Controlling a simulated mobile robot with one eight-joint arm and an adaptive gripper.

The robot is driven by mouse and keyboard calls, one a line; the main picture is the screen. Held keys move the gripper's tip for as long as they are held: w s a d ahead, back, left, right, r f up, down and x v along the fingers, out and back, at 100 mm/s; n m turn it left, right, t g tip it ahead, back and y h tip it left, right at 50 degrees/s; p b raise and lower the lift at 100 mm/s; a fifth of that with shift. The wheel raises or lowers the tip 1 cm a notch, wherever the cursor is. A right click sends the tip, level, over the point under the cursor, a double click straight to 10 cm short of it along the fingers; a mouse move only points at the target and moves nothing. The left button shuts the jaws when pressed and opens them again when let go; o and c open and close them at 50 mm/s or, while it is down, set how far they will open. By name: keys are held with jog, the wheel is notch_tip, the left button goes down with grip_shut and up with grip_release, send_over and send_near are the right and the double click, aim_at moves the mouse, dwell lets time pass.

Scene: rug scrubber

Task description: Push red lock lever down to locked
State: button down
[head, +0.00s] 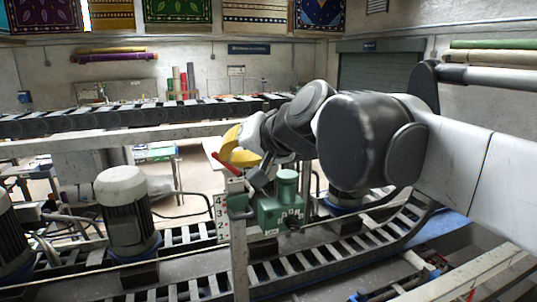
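A red lever (226,164) shows in the head view near the middle, beside a yellow curved part (233,149). It slants from upper left to lower right, above a white plate with black numbers (222,215). My gripper (262,180) reaches in from the right, just right of the lever and above a green housing (283,205). The gripper's dark finger points down. Whether it touches the lever or the yellow part I cannot tell. Its fingertips are small and partly hidden, so its opening is unclear.
A grey post (239,255) stands below the lever. Slatted conveyor tracks (180,290) run below and behind. White-topped motors (123,205) stand at the left. A second red bar (56,194) shows at far left. My arm covers much of the right side.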

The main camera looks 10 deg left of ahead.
jog(key=shift+s+a+f+n+t+h, duration=0.3)
jog(key=shift+a+n+h, duration=0.1)
jog(key=shift+n+h, duration=0.2)
jog(key=shift+s+a+f+n+t+h, duration=0.2)
jog(key=shift+a+n+t+h, duration=0.15)
jog(key=shift+n+h, duration=0.25)
dwell(3.9)
